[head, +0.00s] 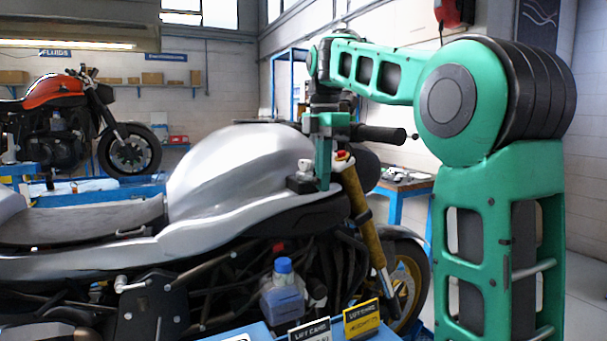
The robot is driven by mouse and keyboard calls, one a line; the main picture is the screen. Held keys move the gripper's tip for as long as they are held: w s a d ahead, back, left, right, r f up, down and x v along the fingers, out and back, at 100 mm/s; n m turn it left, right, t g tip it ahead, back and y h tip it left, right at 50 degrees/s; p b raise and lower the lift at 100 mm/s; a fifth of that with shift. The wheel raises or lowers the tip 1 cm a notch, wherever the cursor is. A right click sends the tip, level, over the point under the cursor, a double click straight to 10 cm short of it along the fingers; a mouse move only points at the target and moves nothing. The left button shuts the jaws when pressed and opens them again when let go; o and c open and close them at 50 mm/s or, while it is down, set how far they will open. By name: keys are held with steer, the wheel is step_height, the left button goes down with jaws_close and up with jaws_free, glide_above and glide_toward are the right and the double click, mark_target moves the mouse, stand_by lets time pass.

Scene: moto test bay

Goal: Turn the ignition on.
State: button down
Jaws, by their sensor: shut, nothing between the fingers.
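A silver motorcycle (225,165) stands side-on in the head view, its front to the right. My gripper (323,187) points down at the front of the tank, near the steering head. Its green fingers are shut with nothing between them. The fingertips are beside a small black block (300,184) with a pale knob (304,165) on top. I cannot tell whether they touch it. The handlebar grip (380,134) sticks out to the right behind my gripper. I cannot make out the ignition switch or a key; my gripper may hide that area.
A blue-capped bottle (283,295) stands low beside the engine. Two small signs (362,318) stand at the front edge. A blue table (412,187) is behind the front wheel (408,280). An orange motorcycle (58,100) stands at the back left.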

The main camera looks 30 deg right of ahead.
mark_target(306, 178)
steer(key=shift+a, duration=0.1)
stand_by(0.3)
steer(key=shift+s+a, duration=0.1)
steer(key=shift+a, duration=1.3)
steer(key=shift+w+a, duration=0.2)
steer(key=shift+a, duration=0.3)
steer(key=shift+w+a, duration=0.1)
steer(key=shift+a, duration=0.05)
stand_by(0.5)
steer(key=shift+w+a, duration=0.2)
steer(key=shift+a, duration=0.25)
